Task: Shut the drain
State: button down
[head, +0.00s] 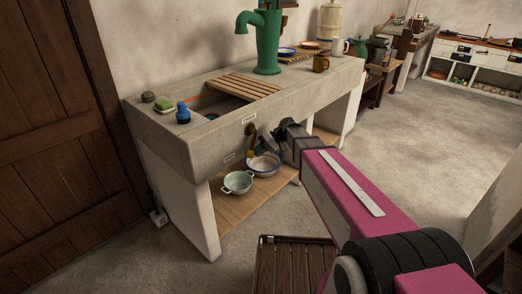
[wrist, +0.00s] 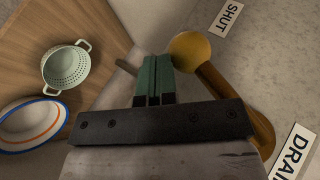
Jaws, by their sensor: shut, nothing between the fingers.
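The drain lever (head: 250,130) is on the front of the stone sink. In the wrist view its wooden arm (wrist: 220,88) ends in a yellow ball knob (wrist: 190,50). The arm runs from a round pivot end (wrist: 257,132) near the DRAIN label (wrist: 292,154); the knob hangs lower, toward the side of the SHUT label (wrist: 229,18). My gripper (head: 264,150) is in front of the sink, beside the lever. Its green fingers (wrist: 154,70) are shut and empty, right beside the knob; I cannot tell whether they touch it.
Below, a wooden shelf (head: 220,215) holds a pale green colander (head: 237,182) and a white bowl with a coloured rim (head: 262,165). The sink (head: 175,145) has a green pump (head: 268,45) and a slatted board (head: 243,87). A slatted wooden stool (head: 290,262) stands before it.

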jog(key=shift+s+a, duration=0.25)
jog(key=shift+s, duration=0.1)
dwell(0.6)
jog(key=w+d, duration=0.6)
jog(key=d, duration=0.5)
jog(key=shift+w, duration=0.4)
